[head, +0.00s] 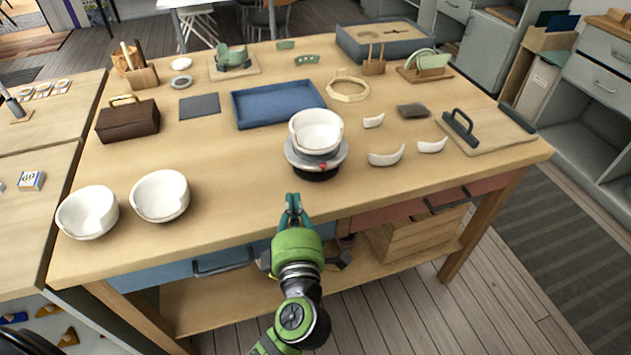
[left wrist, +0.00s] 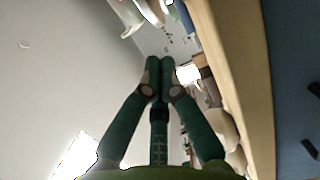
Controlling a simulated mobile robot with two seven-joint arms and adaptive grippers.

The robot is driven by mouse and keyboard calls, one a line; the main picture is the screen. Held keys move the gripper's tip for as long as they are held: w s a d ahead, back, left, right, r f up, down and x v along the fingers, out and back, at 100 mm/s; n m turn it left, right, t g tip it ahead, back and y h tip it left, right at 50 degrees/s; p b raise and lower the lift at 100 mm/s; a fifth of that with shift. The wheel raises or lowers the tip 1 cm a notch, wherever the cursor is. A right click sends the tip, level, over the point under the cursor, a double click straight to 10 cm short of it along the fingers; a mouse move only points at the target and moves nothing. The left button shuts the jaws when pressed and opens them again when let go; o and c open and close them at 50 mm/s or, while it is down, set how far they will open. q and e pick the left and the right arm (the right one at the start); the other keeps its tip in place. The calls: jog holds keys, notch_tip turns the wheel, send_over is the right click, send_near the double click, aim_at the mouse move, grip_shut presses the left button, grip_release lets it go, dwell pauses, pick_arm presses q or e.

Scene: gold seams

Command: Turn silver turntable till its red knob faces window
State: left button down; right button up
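The silver turntable (head: 294,157) stands on a black base near the front edge of the wooden table. Its red knob (head: 322,167) is on the near side, slightly right of its middle. A white bowl (head: 316,131) with a broken rim sits on top of it. My left gripper (head: 293,199) is at the table's front edge, just short of the turntable and not touching it. Its green fingers also show in the left wrist view (left wrist: 160,64), tips together with nothing between them. No window shows in the head view. My right gripper is not in view.
Two broken white bowls (head: 160,196) stand at the front left. Several white shards (head: 385,156) lie right of the turntable. A blue tray (head: 277,104) lies behind it, and a handled board (head: 490,132) is at the right. The tabletop between bowls and turntable is clear.

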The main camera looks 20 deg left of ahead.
aim_at(321, 171)
pick_arm(q)
jog(key=x, duration=0.5)
jog(key=shift+w+a+r, duration=0.1)
jog(key=shift+w, duration=0.25)
jog(key=d, duration=0.1)
jog(key=w+d, duration=0.1)
jog(key=d, duration=0.1)
jog(key=shift+w, duration=0.3)
jog(key=shift+w+d+f, duration=0.15)
jog(key=shift+d+f, duration=0.05)
jog(key=shift+d, duration=0.05)
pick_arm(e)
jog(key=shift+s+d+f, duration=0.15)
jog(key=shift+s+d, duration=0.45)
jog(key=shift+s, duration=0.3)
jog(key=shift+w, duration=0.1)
pick_arm(q)
jog(key=shift+w+d+r+p, duration=0.1)
jog(key=shift+w+d+p, duration=0.1)
jog(key=shift+d+p, duration=0.25)
jog(key=shift+w+d+r+p, duration=0.2)
jog(key=shift+d+p, duration=0.1)
jog(key=shift+p, duration=0.2)
jog(key=shift+d+f, duration=0.2)
jog(key=shift+d, duration=0.05)
jog(key=shift+f, duration=0.1)
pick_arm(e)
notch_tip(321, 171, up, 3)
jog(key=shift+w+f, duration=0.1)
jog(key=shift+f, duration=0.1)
